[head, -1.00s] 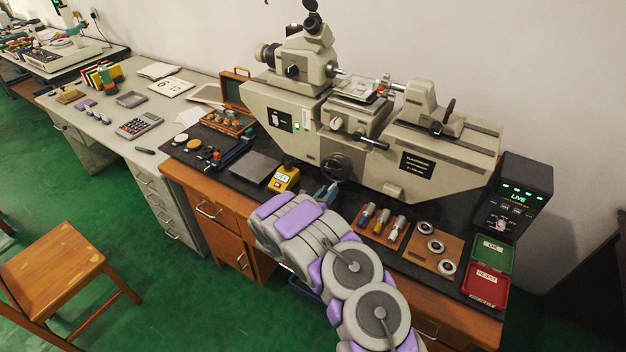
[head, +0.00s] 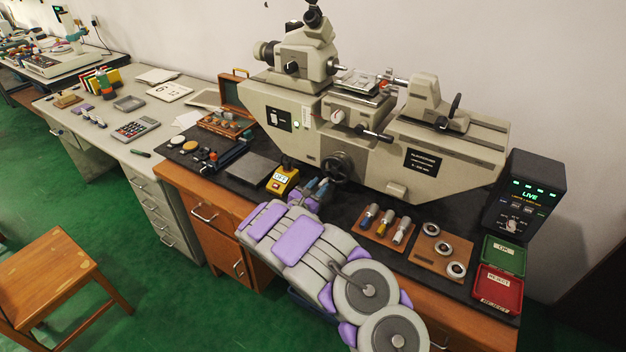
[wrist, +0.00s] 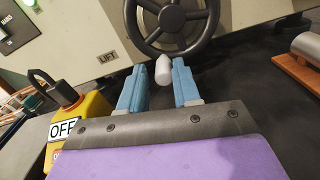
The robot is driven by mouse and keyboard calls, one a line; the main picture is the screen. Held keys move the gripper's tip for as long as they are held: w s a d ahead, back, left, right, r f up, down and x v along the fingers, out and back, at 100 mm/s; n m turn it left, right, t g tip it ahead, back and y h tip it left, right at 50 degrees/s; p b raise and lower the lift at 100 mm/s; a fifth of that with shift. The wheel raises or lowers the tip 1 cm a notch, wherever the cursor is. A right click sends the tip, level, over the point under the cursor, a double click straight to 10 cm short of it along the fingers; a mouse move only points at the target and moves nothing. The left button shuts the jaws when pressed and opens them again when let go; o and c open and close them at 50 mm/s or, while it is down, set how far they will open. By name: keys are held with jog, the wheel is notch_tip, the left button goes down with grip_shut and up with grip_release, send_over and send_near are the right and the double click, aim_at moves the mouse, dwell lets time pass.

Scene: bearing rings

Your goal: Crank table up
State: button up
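The dark handwheel (head: 336,168) sits low on the front of the grey measuring machine (head: 310,130). In the wrist view the handwheel (wrist: 172,22) is at the top, with a pale crank knob (wrist: 163,69) at its lower rim. My gripper (wrist: 160,84) has two blue fingers, apart, one on each side of the knob. The knob appears between the fingertips; I see a gap on the left and little or none on the right. In the head view my gripper (head: 317,187) is just below the handwheel. The machine's table (head: 362,82) is on top, at the middle.
A yellow box marked OFF (head: 283,180) stands close left of my gripper. Right of it are a wooden tray of coloured plugs (head: 366,236), a board with rings (head: 425,255), and green (head: 503,256) and red (head: 497,288) trays.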

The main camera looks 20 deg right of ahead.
jog(key=r+m, duration=0.1)
jog(key=m, duration=0.1)
jog(key=w+a+r+m, duration=0.1)
jog(key=m, duration=0.1)
jog(key=shift+w, duration=0.2)
jog(key=s+a+r+m+p, duration=0.1)
jog(key=s+a+m+p, duration=0.1)
jog(key=s+a, duration=0.3)
jog(key=shift+a+r+m+p, duration=0.35)
jog(key=shift+a+m, duration=0.25)
jog(key=shift+a, duration=0.45)
